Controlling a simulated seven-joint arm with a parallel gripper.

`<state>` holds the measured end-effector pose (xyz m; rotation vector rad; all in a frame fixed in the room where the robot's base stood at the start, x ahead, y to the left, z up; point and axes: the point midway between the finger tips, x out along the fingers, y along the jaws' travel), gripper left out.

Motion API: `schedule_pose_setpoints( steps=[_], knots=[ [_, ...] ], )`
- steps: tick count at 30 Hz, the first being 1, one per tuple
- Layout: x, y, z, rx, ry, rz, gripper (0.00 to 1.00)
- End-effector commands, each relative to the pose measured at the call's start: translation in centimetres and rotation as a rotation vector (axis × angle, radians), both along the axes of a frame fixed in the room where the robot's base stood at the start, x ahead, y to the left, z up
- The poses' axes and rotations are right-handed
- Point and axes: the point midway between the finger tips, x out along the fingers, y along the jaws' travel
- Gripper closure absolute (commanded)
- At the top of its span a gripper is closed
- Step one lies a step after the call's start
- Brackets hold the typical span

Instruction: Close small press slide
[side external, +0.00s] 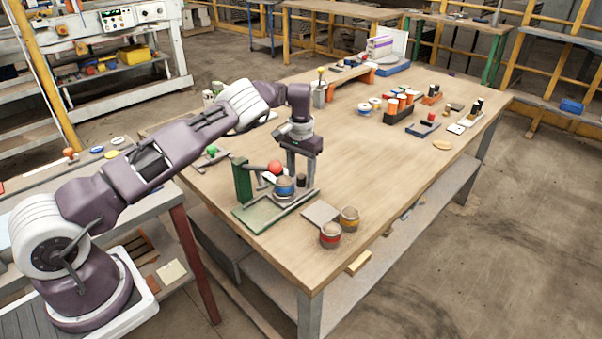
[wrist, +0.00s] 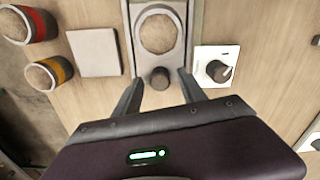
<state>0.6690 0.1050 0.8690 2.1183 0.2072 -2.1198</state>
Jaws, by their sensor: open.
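The small press has a green upright (side external: 242,180) and a red ball knob (side external: 274,167). Its grey slide (wrist: 134,12) runs up out of the top of the wrist view, with a round tan-topped can (wrist: 158,33) on it. In the side view this can looks blue (side external: 285,187). A dark round slide knob (wrist: 160,77) stands at the slide's near end. My gripper (wrist: 160,84) is open and points down, one finger on each side of the knob, with gaps visible. It also shows over the press in the side view (side external: 300,181). Whether the fingers touch the slide is unclear.
A red-banded can (side external: 330,235), a yellow-banded can (side external: 349,218) and a grey square plate (side external: 320,213) stand near the table edge. In the wrist view, a white plate with a dark knob (wrist: 217,68) sits close right of the slide. The middle of the table (side external: 370,165) is clear.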

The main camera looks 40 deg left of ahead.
Motion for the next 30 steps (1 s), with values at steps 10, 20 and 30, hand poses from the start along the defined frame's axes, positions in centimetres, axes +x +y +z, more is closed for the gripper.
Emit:
schedule_pose_setpoints(
  steps=[10,20,30],
  knots=[
    [0.01,0.0,-0.06,0.0,-0.001,0.001,0.77],
    [0.02,0.0,-0.02,0.0,-0.001,0.001,1.0],
    [0.02,0.0,0.01,0.0,-0.001,0.001,1.0]
  ],
)
